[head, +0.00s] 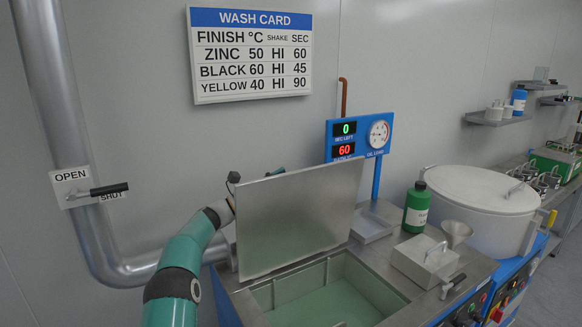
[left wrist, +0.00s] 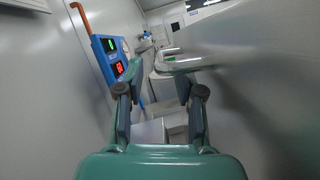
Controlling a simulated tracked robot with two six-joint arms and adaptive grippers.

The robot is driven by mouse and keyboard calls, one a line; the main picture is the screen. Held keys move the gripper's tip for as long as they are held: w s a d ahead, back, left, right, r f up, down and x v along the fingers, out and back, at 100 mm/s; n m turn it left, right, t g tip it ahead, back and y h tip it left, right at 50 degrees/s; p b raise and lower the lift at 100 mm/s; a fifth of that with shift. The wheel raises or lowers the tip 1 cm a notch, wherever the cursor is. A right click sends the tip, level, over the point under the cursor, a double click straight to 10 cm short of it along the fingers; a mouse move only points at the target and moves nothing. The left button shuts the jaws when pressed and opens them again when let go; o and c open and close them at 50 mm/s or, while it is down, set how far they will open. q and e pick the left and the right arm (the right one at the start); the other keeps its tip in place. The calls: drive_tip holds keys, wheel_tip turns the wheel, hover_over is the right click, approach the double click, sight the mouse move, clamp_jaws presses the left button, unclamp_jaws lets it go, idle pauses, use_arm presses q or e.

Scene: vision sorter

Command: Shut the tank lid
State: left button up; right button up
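The tank lid (head: 300,225) is a flat grey metal plate standing raised, leaning slightly, along the back edge of the open tank (head: 262,296). Pale green liquid shows inside. My left arm comes in from the left and passes behind the lid. My left gripper is mostly hidden there in the head view; only a small teal part shows above the lid's top edge. In the left wrist view my left gripper (left wrist: 160,88) is open, its fingers apart with nothing seen between them. The lid's back (left wrist: 245,75) fills the right side, close beside the right finger. My right gripper is not in view.
The blue gauge panel (head: 360,138) stands behind the lid at right. A green bottle (head: 416,208), a grey box with a handle (head: 424,260) and a white round tub (head: 480,200) stand right of the tank. A large pipe (head: 65,100) runs down the left wall.

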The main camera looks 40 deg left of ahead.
sight(292, 174)
use_arm(q)
drive_tip(key=shift+p+x, duration=0.75)
drive_tip(key=shift+x, duration=1.1)
drive_tip(key=shift+c, duration=0.3)
clamp_jaws()
drive_tip(key=shift+a, duration=0.1)
